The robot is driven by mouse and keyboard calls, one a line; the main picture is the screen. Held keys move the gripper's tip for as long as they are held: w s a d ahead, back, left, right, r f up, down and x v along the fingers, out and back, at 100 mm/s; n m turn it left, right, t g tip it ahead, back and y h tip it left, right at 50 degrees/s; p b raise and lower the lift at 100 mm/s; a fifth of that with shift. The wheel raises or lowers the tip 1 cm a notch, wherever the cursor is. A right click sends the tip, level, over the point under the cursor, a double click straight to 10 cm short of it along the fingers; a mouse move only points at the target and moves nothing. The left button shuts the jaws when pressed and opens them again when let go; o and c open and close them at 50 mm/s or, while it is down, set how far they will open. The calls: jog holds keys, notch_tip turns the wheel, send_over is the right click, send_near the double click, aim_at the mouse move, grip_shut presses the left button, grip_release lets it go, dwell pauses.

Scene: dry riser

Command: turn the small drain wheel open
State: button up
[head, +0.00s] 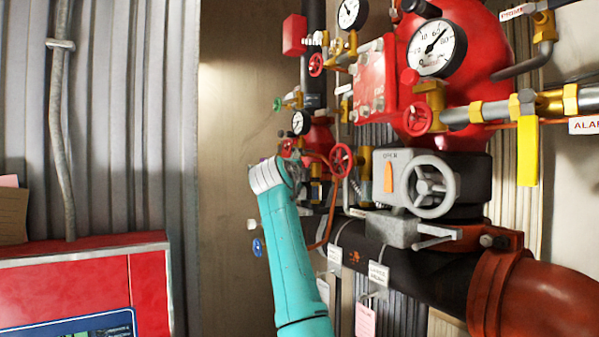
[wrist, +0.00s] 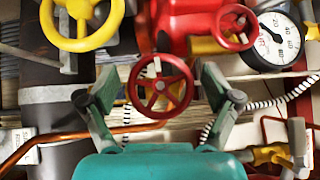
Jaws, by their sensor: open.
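In the wrist view a small red handwheel (wrist: 161,87) with spokes and a pale hub faces me. My gripper (wrist: 159,78) is open, one grey-green finger on each side of this wheel, with visible gaps; I cannot tell how far beyond the fingertips it lies. No label shows that this is the drain wheel. In the head view my teal arm reaches up to the pipework, and its end mostly hides the gripper. A red handwheel (head: 341,160) shows just right of the arm's end; I cannot tell whether it is the same one.
Orange tubing crosses nearby. In the head view a grey handwheel (head: 431,187) is at right, and a red cabinet (head: 95,290) stands lower left.

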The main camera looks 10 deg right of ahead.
jog(key=c, duration=1.2)
jog(key=shift+o, duration=0.2)
jog(key=shift+r+g, duration=0.1)
jog(key=shift+g, duration=0.2)
jog(key=shift+n+g+y, duration=0.4)
jog(key=shift+n+g, duration=0.4)
jog(key=shift+n, duration=0.3)
jog(key=o, duration=1.2)
jog(key=shift+c, duration=0.2)
jog(key=shift+s+a, duration=0.1)
jog(key=v, duration=1.1)
jog(key=shift+s, duration=0.35)
